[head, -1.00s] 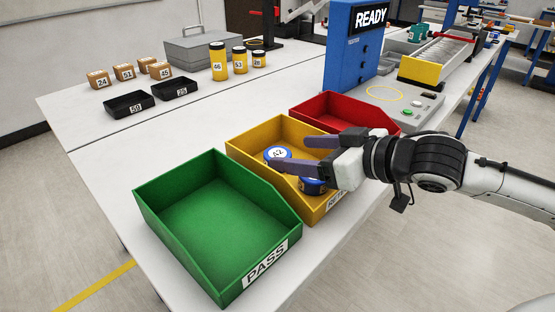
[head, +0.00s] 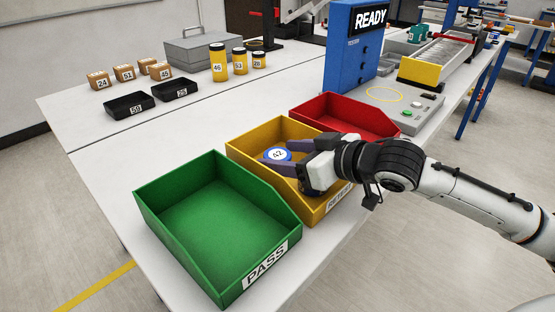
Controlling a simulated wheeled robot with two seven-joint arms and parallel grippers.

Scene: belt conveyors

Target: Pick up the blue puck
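A blue puck (head: 277,155) with a white top marked 42 lies in the yellow bin (head: 237,152), near its back left. My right gripper (head: 280,155) reaches into this bin from the right. Its two dark fingers are apart, one on the far side of the puck and one on the near side. Whether they touch it cannot be told. A second blue puck in the same bin is now mostly hidden by the gripper. My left gripper is not in view.
A green bin (head: 207,215) marked PASS stands in front of the yellow one, and a red bin (head: 345,115) behind it. A blue READY tester (head: 350,60) stands further back. Black trays, boxes and yellow-black jars stand at the back left. The white table left of the bins is clear.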

